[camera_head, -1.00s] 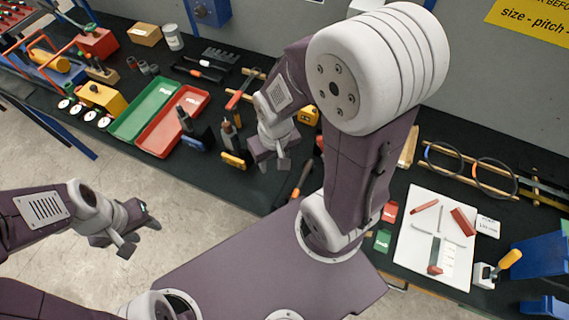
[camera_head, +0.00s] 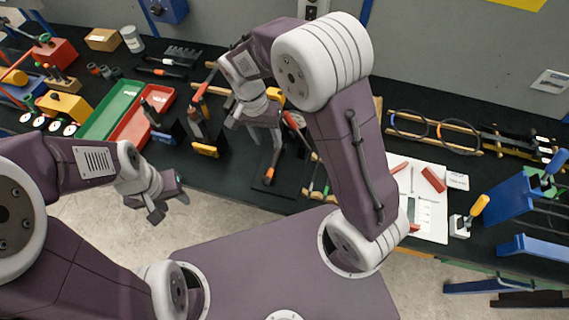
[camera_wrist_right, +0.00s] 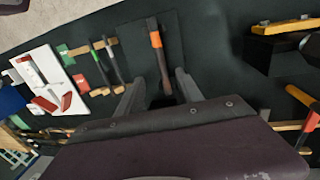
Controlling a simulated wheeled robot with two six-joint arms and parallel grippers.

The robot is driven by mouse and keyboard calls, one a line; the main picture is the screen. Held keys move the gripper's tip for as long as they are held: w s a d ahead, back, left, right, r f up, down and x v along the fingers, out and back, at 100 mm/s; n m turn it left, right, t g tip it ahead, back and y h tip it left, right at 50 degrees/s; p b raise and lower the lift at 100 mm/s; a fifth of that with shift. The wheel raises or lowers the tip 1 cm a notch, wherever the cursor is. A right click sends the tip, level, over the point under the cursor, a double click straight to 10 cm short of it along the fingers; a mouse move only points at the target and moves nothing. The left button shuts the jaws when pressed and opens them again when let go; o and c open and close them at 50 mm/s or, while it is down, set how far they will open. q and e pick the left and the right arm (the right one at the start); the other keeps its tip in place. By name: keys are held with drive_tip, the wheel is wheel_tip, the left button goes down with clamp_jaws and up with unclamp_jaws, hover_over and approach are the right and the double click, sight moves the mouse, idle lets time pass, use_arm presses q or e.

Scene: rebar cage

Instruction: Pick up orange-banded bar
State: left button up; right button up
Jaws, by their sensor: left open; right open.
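The orange-banded bar (camera_head: 274,160) is a dark bar lying on the black table, with its orange band near the front end. In the right wrist view the bar (camera_wrist_right: 162,62) runs lengthwise between my fingers, its banded end pointing away and its near end partly hidden by the gripper. My right gripper (camera_head: 256,130) hangs over the bar's back part. It is open, and its fingers (camera_wrist_right: 157,84) stand on either side of the bar with gaps. My left gripper (camera_head: 170,203) is open and empty, over the floor in front of the table.
Shorter bars with green and orange bands (camera_wrist_right: 105,62) lie on wooden rests beside the bar. A white board (camera_head: 426,215) with red pieces lies to the right. Green (camera_head: 112,110) and red (camera_head: 143,122) trays and upright tools (camera_head: 200,130) stand to the left.

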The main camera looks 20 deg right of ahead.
sight(273, 159)
drive_tip(key=f, duration=0.3)
drive_tip(key=f+p, duration=0.1)
drive_tip(key=f, duration=0.2)
drive_tip(key=s+d+f, duration=0.1)
drive_tip(key=f, duration=0.2)
drive_tip(key=shift+a, duration=0.1)
clamp_jaws()
drive_tip(key=shift+r, duration=0.1)
idle(1.2)
